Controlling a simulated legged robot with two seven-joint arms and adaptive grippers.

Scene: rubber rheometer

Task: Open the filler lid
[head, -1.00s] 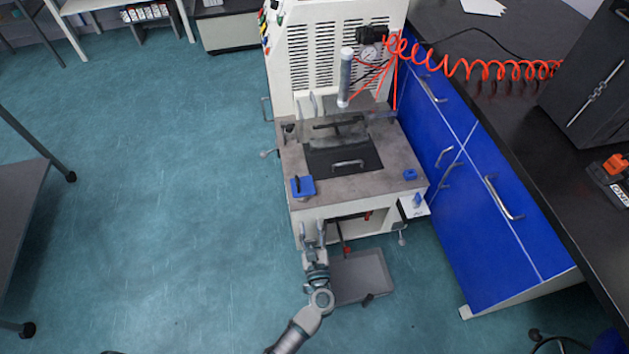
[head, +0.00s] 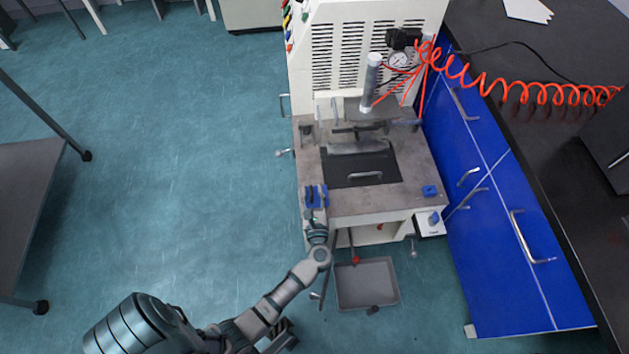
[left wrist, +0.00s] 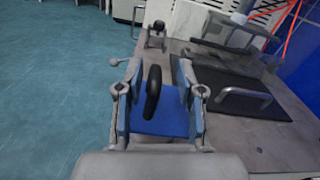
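A blue lid-like block (left wrist: 163,122) with an upright black handle (left wrist: 152,92) sits on the machine's front left corner. In the head view the blue block (head: 308,200) is partly covered by my left gripper (head: 316,192). In the left wrist view my left gripper (left wrist: 160,92) is open, one finger on each side of the black handle, with gaps to both. A black plate (head: 340,164) with a metal bar handle (head: 366,175) lies in the middle of the machine top; it also shows at right in the left wrist view (left wrist: 215,77). My right gripper is not in view.
A grey tray (head: 345,300) lies on the floor in front. Blue cabinets (head: 500,250) stand at right, with an orange coiled hose (head: 510,92) above.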

